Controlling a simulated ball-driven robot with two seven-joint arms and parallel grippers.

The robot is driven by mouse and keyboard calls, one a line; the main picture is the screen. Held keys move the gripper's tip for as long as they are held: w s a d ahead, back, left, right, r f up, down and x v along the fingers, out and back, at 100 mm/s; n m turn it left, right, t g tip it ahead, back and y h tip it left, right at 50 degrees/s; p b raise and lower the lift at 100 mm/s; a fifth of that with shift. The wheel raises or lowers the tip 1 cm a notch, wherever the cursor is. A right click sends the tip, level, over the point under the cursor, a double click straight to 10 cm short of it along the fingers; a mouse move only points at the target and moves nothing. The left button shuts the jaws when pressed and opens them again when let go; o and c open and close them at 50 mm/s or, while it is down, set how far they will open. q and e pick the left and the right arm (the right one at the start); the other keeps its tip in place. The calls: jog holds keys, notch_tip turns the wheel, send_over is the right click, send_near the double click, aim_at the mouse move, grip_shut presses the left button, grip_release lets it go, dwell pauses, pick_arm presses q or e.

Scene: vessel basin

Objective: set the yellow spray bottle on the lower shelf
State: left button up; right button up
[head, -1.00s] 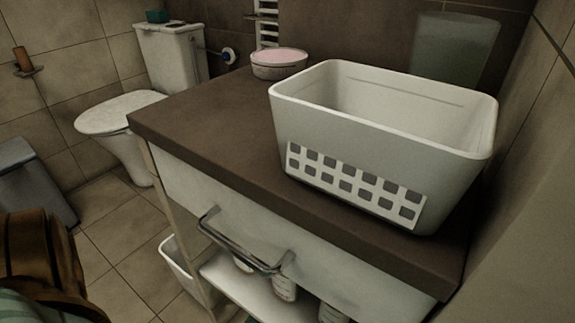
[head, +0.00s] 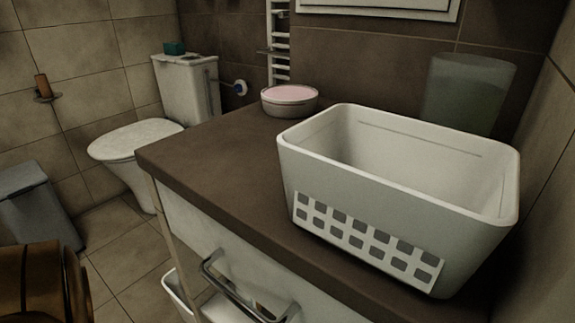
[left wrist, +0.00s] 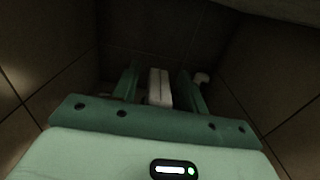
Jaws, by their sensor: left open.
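I cannot make out the yellow spray bottle in either view. The lower shelf (head: 212,306) under the dark counter is mostly cut off at the bottom of the head view. My left gripper (left wrist: 160,90) shows only in the left wrist view, its two green fingers apart. A white block-like thing (left wrist: 160,87) appears between or beyond the fingers; I cannot tell what it is or whether it is near. My right gripper is in neither view.
A large white basket (head: 380,205) stands on the counter (head: 215,160), with a pink-topped round tub (head: 289,100) behind it. A metal handle (head: 235,293) sticks out of the counter front. A toilet (head: 140,140), grey bin (head: 35,205) and brown rounded object (head: 40,285) are at left.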

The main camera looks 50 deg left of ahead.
pick_arm(q)
jog(key=p+v, duration=0.1)
jog(key=v, duration=1.1)
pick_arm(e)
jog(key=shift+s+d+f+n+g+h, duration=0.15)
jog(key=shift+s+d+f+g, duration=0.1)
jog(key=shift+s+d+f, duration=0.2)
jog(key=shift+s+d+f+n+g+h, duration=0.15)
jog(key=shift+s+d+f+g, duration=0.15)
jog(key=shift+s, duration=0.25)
pick_arm(q)
jog(key=s+a+n+g+y, duration=0.5)
jog(key=s+a+n+g, duration=0.4)
jog(key=n, duration=0.7)
jog(key=s+d+r+n+g+h, duration=0.1)
jog(key=d+r+n+g+h, duration=0.1)
jog(key=d+r+n+h, duration=0.2)
jog(key=s+d+r+n+g+h, duration=0.1)
jog(key=d+r+n+h, duration=0.3)
jog(key=d, duration=0.5)
jog(key=n+g+h, duration=0.1)
jog(key=n, duration=0.1)
jog(key=shift+n+g, duration=0.3)
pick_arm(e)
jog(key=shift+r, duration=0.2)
pick_arm(q)
jog(key=shift+f, duration=0.1)
